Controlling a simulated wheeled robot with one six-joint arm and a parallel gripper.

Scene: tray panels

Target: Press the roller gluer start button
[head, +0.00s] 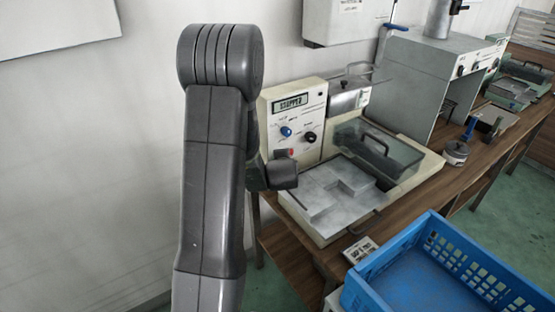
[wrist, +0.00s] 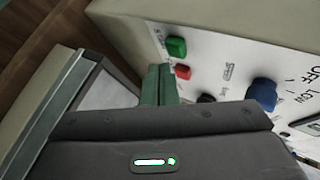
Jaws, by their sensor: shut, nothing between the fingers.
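The roller gluer's cream control panel (head: 312,97) has a display reading "STOPPED", a blue knob (head: 286,131) and a black knob (head: 309,137). In the wrist view a green button (wrist: 176,47) and a red button (wrist: 183,71) sit on the panel, with the blue knob (wrist: 262,93) to their right. My gripper (wrist: 157,82) is shut and empty, its greenish fingertips just left of the two buttons in the picture. Contact with the panel cannot be told. In the head view my arm covers the panel's left edge, and the red button (head: 291,152) shows; the green one is hidden.
The gluer's tray (head: 325,228) with grey pieces lies in front of the panel. A blue crate (head: 400,255) stands at the lower right. A grey cabinet machine (head: 425,85) and a small tin (head: 455,153) are farther along the wooden bench.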

